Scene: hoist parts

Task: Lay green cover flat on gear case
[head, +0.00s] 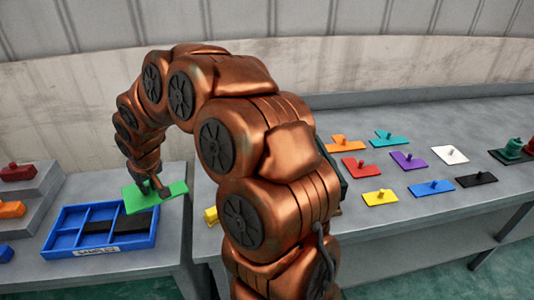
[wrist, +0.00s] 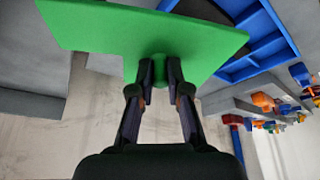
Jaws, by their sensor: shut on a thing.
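The green cover (head: 136,199) is a flat plate with a stepped outline and a small knob. My gripper (head: 157,187) is shut on the knob and holds the plate over the right part of the blue divided tray. In the wrist view, the two fingers (wrist: 160,73) pinch the knob, and the green plate (wrist: 95,28) spans the top of the picture, with a blue tray edge beyond it. I cannot tell for sure which thing is the gear case; a dark green shape (head: 334,160) behind my arm is mostly hidden.
The blue tray (head: 98,247) has dark patches in some compartments. Grey steps (head: 35,190) with coloured parts stand at left. Several knobbed plates, such as a purple one (head: 409,161), lie on the right bench. Dark green parts (head: 512,148) stand at far right. A gap separates the benches.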

